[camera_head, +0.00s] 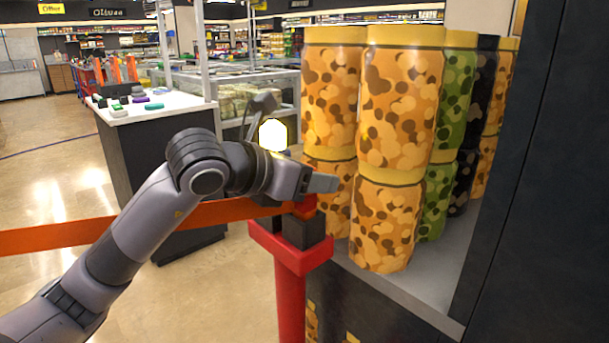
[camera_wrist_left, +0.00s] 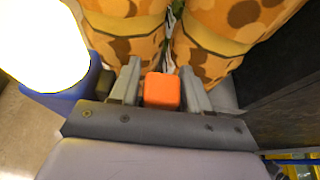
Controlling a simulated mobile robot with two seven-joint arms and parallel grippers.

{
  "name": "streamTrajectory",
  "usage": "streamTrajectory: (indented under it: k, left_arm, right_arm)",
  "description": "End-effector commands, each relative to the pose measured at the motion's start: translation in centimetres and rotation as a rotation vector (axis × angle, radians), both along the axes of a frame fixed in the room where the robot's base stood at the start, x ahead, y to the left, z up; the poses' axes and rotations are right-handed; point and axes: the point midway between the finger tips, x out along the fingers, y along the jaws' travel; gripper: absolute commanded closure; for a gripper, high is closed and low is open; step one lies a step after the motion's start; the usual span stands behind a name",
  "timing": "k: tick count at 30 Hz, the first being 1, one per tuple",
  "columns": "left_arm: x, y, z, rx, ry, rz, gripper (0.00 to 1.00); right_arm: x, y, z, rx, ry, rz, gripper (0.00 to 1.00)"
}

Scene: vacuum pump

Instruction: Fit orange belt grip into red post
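The orange belt grip (camera_wrist_left: 162,91) sits between the two fingers of my left gripper (camera_wrist_left: 161,85) in the left wrist view, with hardly any gap at either side; the gripper looks shut on it. In the head view my left gripper (camera_head: 318,183) is at the top of the red post (camera_head: 290,290). A little of the orange grip (camera_head: 305,207) shows below the fingers, just above the black part (camera_head: 303,231) in the post's red head. Whether it touches or sits in the post is hidden. The orange belt (camera_head: 75,235) runs from the left behind my arm. My right gripper is not in view.
Tall patterned canisters (camera_head: 400,100) stand stacked on a shelf right behind the post, close to my fingers. A dark panel (camera_head: 540,200) closes off the right. A counter (camera_head: 150,150) with small items stands behind my arm. Open floor (camera_head: 50,190) lies to the left.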

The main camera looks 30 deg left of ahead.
Motion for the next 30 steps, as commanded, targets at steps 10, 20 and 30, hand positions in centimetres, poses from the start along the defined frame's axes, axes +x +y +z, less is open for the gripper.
streamTrajectory:
  k: [10, 20, 30]
  left_arm:
    - [-4.0, 1.6, 2.0, 0.003, -0.004, 0.003, 0.53]
    - [-9.2, 3.3, 4.3, 0.0, -0.001, 0.002, 0.53]
    - [-10.5, 3.7, 4.9, 0.0, 0.0, 0.0, 0.53]
  right_arm:
    - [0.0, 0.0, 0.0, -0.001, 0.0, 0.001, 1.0]
    - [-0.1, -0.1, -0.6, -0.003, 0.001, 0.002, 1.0]
    - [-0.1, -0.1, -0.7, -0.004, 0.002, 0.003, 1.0]
